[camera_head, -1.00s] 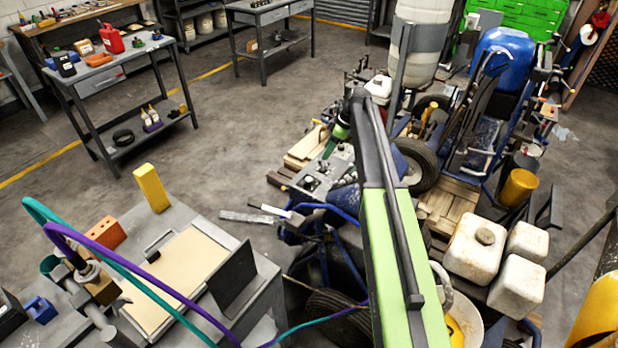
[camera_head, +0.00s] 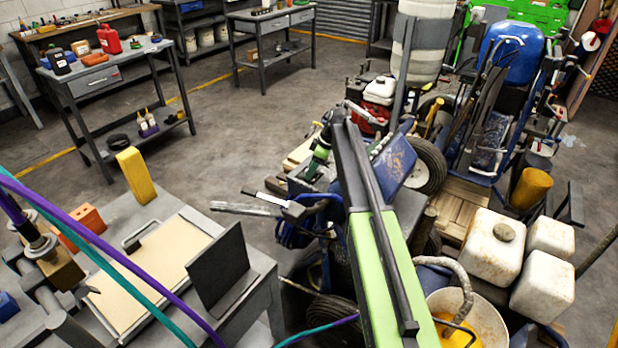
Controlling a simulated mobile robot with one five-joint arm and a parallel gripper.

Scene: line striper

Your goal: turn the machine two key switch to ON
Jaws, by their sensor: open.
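My green and black arm reaches from the bottom right up to the middle of the picture, then bends down and left. My gripper (camera_head: 311,171), small and dark at the end of the green wrist, is open and points down over the middle line striper. This machine's grey top (camera_head: 298,187) is partly under my gripper. A tilted blue panel (camera_head: 392,163) with small fittings along its upper edge shows just right of my arm. No key switch can be made out at this size. I cannot tell whether my gripper touches anything. My arm hides part of the machine.
A bench (camera_head: 205,322) with a yellow block (camera_head: 136,175) and dark upright plate (camera_head: 221,267) stands at lower left. Purple and teal hoses cross it. White canisters (camera_head: 497,252) and a bucket (camera_head: 474,318) crowd the right.

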